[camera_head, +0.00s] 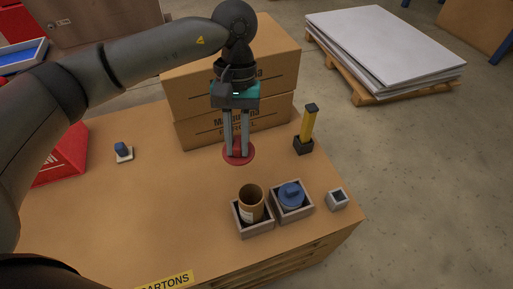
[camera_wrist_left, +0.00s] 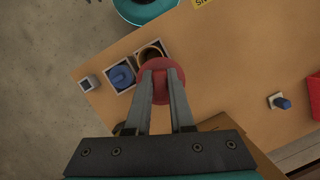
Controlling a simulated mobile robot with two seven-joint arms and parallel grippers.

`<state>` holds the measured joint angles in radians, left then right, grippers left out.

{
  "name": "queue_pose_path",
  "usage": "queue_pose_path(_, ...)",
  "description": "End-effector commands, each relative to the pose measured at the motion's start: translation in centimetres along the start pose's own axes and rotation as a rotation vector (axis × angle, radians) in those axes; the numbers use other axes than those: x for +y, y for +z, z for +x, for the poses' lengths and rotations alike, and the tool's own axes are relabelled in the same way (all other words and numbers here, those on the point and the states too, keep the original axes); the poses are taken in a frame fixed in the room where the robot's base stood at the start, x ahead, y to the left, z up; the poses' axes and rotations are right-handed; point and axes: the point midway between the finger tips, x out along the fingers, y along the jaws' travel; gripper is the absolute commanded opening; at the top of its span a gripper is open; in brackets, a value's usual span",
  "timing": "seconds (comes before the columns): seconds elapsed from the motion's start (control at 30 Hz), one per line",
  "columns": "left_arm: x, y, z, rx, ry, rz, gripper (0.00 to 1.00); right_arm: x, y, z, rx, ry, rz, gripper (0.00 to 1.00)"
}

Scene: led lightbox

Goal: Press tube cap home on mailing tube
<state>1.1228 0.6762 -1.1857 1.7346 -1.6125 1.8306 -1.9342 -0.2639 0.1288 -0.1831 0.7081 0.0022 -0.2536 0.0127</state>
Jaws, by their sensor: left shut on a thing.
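A brown mailing tube (camera_head: 248,214) stands upright, open end up, in a pale square holder (camera_head: 262,231) near the front of the table; its rim also shows in the left wrist view (camera_wrist_left: 150,50). My left gripper (camera_head: 238,152) points down behind the tube and is shut on the raised middle of a red round cap-like piece (camera_head: 229,157), which also shows in the left wrist view (camera_wrist_left: 161,67). Whether the red piece touches the table is unclear. A blue knobbed cap-like piece (camera_head: 291,194) sits in the adjoining square holder (camera_head: 297,214). My right gripper is out of view.
Cardboard cartons (camera_head: 190,90) stand close behind my gripper. A yellow post on a dark base (camera_head: 308,122) stands to the right. A small grey box (camera_head: 338,201) is at the right edge. A small blue-topped item (camera_head: 122,149) lies left. The table's left front is clear.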

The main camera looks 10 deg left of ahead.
Motion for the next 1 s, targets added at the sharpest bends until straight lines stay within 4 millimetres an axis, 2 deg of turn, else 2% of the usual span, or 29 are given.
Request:
queue_pose_path(0.03, 0.5, 0.1, -0.6, -0.007, 0.011, -0.029, 0.0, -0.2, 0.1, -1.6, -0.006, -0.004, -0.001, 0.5)
queue_pose_path(0.5, 3.4, -0.8, 0.2, -0.016, 0.114, -0.365, 0.0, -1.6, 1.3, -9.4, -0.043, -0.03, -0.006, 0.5)
queue_pose_path(0.8, 3.5, 0.1, 2.1, -0.02, 0.186, -0.595, 0.0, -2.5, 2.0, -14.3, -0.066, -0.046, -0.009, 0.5)
queue_pose_path(1.0, 3.0, 1.0, 3.6, -0.019, 0.223, -0.71, 0.0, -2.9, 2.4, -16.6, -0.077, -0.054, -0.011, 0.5)
